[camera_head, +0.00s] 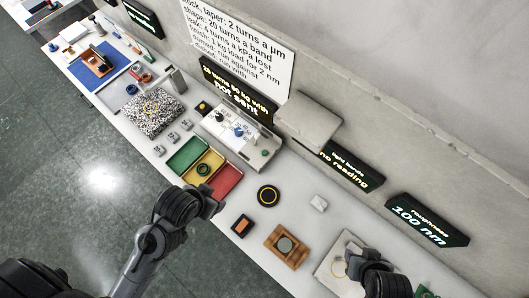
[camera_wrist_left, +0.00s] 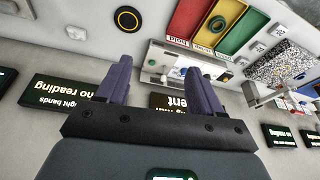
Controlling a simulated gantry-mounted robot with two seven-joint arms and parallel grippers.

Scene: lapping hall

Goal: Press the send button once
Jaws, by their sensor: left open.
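A black display reading "not sent" (camera_head: 238,92) stands behind a pale bench device (camera_head: 262,152) with a blue knob (camera_head: 238,131). I cannot tell for sure which part is the send button. My left gripper (camera_wrist_left: 159,65) is open and empty in the left wrist view, its two purple fingers apart. The device (camera_wrist_left: 158,58) shows between and beyond the fingers, and the display (camera_wrist_left: 170,102) is partly hidden by the gripper. In the head view my left arm ends near the coloured trays, its fingers not clear. My right gripper (camera_head: 385,280) is at the lower right, its jaws hidden.
Yellow, green and red trays (camera_head: 226,181) lie before the device. A grey box (camera_head: 308,119) juts out beside the display. Bench around the disc is fairly clear.

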